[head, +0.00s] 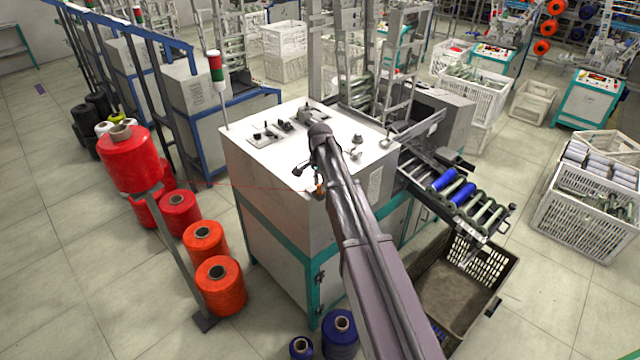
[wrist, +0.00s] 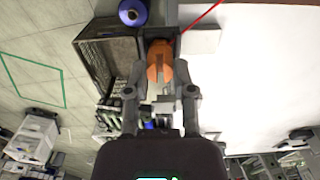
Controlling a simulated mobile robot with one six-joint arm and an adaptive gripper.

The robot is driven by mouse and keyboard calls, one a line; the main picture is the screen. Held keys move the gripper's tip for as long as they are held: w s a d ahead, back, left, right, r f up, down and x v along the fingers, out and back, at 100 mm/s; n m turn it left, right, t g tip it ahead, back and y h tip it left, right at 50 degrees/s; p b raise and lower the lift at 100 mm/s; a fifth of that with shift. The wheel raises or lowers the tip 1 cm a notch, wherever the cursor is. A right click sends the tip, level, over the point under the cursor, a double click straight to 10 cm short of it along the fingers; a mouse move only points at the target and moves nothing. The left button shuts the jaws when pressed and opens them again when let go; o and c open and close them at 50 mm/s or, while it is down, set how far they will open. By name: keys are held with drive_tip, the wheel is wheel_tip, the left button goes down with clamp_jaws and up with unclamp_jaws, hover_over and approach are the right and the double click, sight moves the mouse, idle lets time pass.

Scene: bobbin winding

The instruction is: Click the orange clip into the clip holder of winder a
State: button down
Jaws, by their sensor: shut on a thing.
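My gripper (wrist: 160,84) is shut on the orange clip (wrist: 160,62), which sits between the fingertips in the wrist view. In the head view a small orange bit of the clip (head: 319,188) shows beside my arm, near the front edge of winder a's white top. A thin red thread (wrist: 203,17) runs away from near the clip. Winder a (head: 275,185) is the white and teal cabinet in the middle of the head view. I cannot make out its clip holder clearly. A grey piece lies close behind the clip in the wrist view, and whether they touch is unclear.
Small knobs and fittings (head: 285,125) stand on the winder top. A large red cone (head: 130,165) stands on a post at left, with orange cones (head: 220,285) on the floor. A dark crate (head: 455,300) stands below the bobbin rack (head: 455,190) at right.

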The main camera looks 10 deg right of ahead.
drive_tip(key=shift+c, duration=1.9)
unclamp_jaws()
drive_tip(key=shift+r, duration=0.25)
